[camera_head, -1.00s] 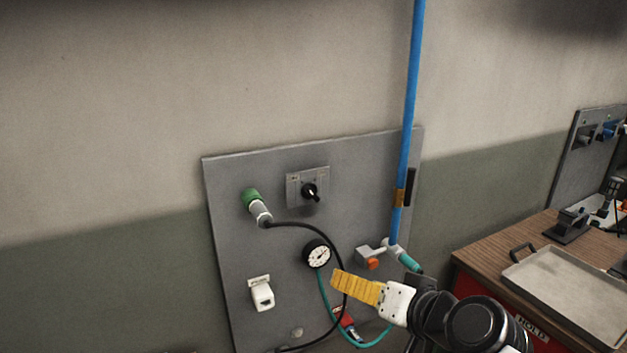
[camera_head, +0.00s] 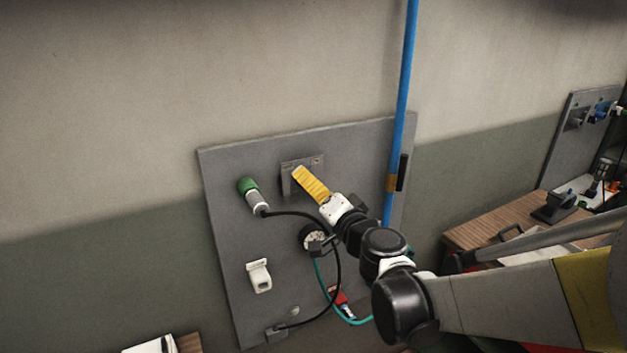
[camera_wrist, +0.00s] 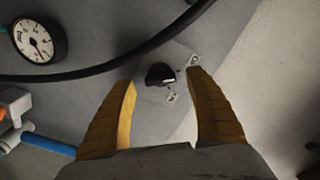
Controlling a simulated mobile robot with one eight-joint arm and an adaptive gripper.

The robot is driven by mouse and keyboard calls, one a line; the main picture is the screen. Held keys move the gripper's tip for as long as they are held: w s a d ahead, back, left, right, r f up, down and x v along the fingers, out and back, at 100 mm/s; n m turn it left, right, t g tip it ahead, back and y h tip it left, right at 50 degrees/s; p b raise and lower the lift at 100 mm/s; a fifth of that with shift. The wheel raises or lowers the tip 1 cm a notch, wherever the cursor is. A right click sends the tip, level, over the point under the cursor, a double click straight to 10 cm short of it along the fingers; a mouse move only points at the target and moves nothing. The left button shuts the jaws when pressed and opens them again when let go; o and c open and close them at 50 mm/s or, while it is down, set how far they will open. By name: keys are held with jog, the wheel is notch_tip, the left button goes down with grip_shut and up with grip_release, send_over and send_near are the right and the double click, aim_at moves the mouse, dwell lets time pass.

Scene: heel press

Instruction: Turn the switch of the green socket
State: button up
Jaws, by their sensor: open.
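The green socket (camera_head: 247,186) is on the upper left of the grey wall panel, with a grey plug and black cable in it. The switch plate (camera_head: 317,163) is to its right, and my gripper covers its knob in the head view. In the wrist view the black switch knob (camera_wrist: 160,74) sits on its plate, ahead of and between the two fingertips. My gripper (camera_head: 298,172) has yellow fingers and is in front of the plate. In the wrist view my gripper (camera_wrist: 160,78) is open and empty. I cannot tell whether a finger touches the plate.
A black cable (camera_wrist: 110,66) crosses near the knob. A pressure gauge (camera_wrist: 33,41) is below the switch on the panel (camera_head: 225,240). A white socket (camera_head: 260,275) is lower left. A blue pipe (camera_head: 404,90) runs vertically at right. A wooden table (camera_head: 480,234) stands further right.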

jog(key=shift+x, duration=0.95)
jog(key=c, duration=1.2)
jog(key=shift+m, duration=0.3)
jog(key=m, duration=0.3)
jog(key=shift+b, duration=0.35)
jog(key=m, duration=0.3)
jog(key=shift+m, duration=0.3)
jog(key=m+b, duration=0.1)
jog(key=m, duration=0.5)
jog(key=shift+m, duration=0.3)
